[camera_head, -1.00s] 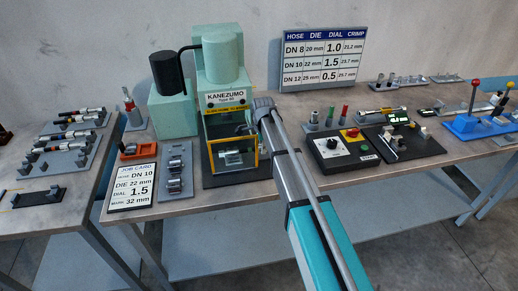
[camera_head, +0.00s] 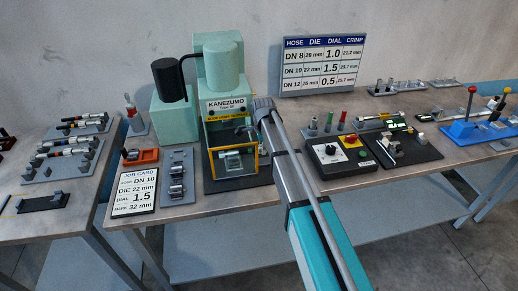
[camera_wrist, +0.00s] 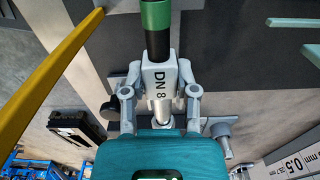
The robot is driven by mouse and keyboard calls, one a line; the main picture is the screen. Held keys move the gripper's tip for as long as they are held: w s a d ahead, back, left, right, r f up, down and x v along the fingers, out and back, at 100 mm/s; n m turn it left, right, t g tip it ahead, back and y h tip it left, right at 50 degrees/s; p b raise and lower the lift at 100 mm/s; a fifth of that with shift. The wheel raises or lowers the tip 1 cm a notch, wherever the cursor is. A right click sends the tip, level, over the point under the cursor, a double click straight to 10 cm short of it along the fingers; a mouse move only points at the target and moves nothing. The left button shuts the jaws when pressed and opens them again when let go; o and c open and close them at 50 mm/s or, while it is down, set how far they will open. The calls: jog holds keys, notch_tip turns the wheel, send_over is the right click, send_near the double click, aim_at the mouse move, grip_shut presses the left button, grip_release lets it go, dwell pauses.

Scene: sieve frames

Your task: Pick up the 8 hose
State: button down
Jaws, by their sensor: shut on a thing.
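The 8 hose (camera_wrist: 158,80) is in my gripper in the wrist view. It shows a light metal sleeve marked "DN 8", with a green band and a black hose end above it. My gripper (camera_wrist: 160,92) is shut on the sleeve, with one finger on each side. In the head view my gripper (camera_head: 246,130) is in front of the press (camera_head: 222,90), near its yellow-framed opening. There the held hose is too small or hidden to make out.
A die rack (camera_head: 177,176) and a job card (camera_head: 135,192) lie left of the press. A dial box (camera_head: 343,156) stands to the right. Other hoses lie on a rack (camera_head: 62,172) on the left table. A yellow bar (camera_wrist: 50,60) passes close in the wrist view.

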jog(key=shift+r+p, duration=3.1)
jog(key=shift+r, duration=0.35)
